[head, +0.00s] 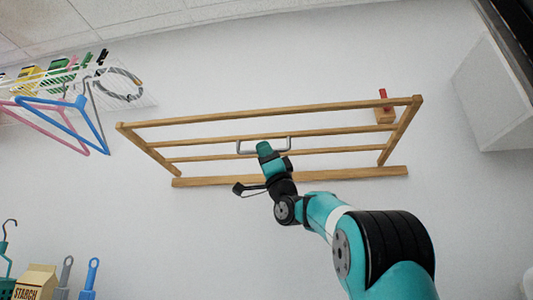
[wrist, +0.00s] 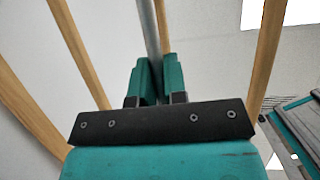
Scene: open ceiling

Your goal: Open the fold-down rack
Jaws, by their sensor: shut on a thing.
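The fold-down rack (head: 290,177) is a light wooden frame with several long rails on the white wall, in the middle of the head view. Its side bars slant between the bottom rail and the longer top rail; I cannot tell exactly how far it leans from the wall. A grey metal handle (head: 243,152) sits on its middle rails. My gripper (head: 264,148) is at the handle. In the wrist view, the teal fingers of my gripper (wrist: 158,80) are shut on the grey handle bar (wrist: 148,25). The wooden rails (wrist: 82,55) run past on both sides.
A small wooden block (head: 385,116) with a red piece (head: 382,93) is at the rack's upper right. Hangers (head: 75,105) hang from a white wire shelf at the upper left. A white box-like cabinet (head: 492,98) stands at the right. A starch carton (head: 35,282) is at the lower left.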

